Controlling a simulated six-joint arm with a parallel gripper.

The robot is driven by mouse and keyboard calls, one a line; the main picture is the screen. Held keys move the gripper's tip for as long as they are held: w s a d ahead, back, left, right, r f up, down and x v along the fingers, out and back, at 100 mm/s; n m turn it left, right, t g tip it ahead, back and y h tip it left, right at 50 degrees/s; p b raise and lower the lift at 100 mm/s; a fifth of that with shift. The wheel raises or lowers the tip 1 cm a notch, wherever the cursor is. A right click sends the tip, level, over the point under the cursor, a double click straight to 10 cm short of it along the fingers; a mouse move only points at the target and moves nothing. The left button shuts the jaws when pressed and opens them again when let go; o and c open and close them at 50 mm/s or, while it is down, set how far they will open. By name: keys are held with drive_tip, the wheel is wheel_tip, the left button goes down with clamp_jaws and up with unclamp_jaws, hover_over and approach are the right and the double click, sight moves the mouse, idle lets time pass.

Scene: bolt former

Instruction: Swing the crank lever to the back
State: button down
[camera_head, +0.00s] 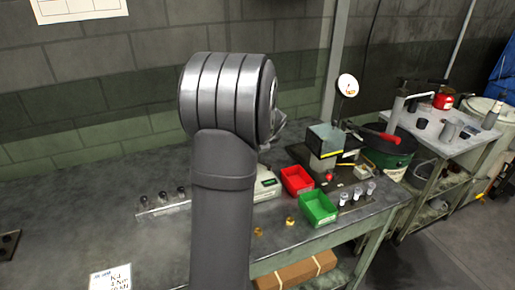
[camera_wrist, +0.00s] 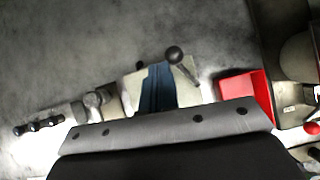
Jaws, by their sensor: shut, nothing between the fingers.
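A lever with a black ball knob (camera_wrist: 173,53) and a short metal rod stands on a beige machine (camera_wrist: 132,92) with a dark blue middle, in the wrist view. It looks like the crank lever; the knob points up and left in that view. In the head view my arm hides the lever, and only the right part of the beige machine (camera_head: 268,184) with its small display shows. My gripper (camera_wrist: 165,128) fills the bottom of the wrist view, shut and empty, with the knob beyond its edge and apart from it. The arm hides it in the head view.
A red bin (camera_head: 297,180) and a green bin (camera_head: 318,208) stand right of the machine. A press (camera_head: 325,146) stands behind them. A rack of dark-knobbed pieces (camera_head: 163,208) lies to the left. Brass pieces (camera_head: 290,221) lie near the front edge. The back left tabletop is clear.

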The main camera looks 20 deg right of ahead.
drive_tip(key=shift+w+d, duration=0.25)
drive_tip(key=shift+w, duration=0.2)
idle(0.3)
idle(0.3)
drive_tip(key=s+a, duration=0.1)
drive_tip(key=s+a+r, duration=0.1)
drive_tip(key=a, duration=0.1)
drive_tip(key=shift+s+a+r, duration=0.1)
drive_tip(key=shift+s+r, duration=0.15)
drive_tip(key=shift+s, duration=0.15)
drive_tip(key=s+a+r, duration=0.3)
drive_tip(key=a+r, duration=0.1)
drive_tip(key=r, duration=0.4)
drive_tip(key=shift+s, duration=0.35)
drive_tip(key=shift+f, duration=0.15)
drive_tip(key=w+d+f, duration=0.4)
drive_tip(key=d+f, duration=0.2)
drive_tip(key=f, duration=0.3)
drive_tip(key=shift+w+d, duration=0.2)
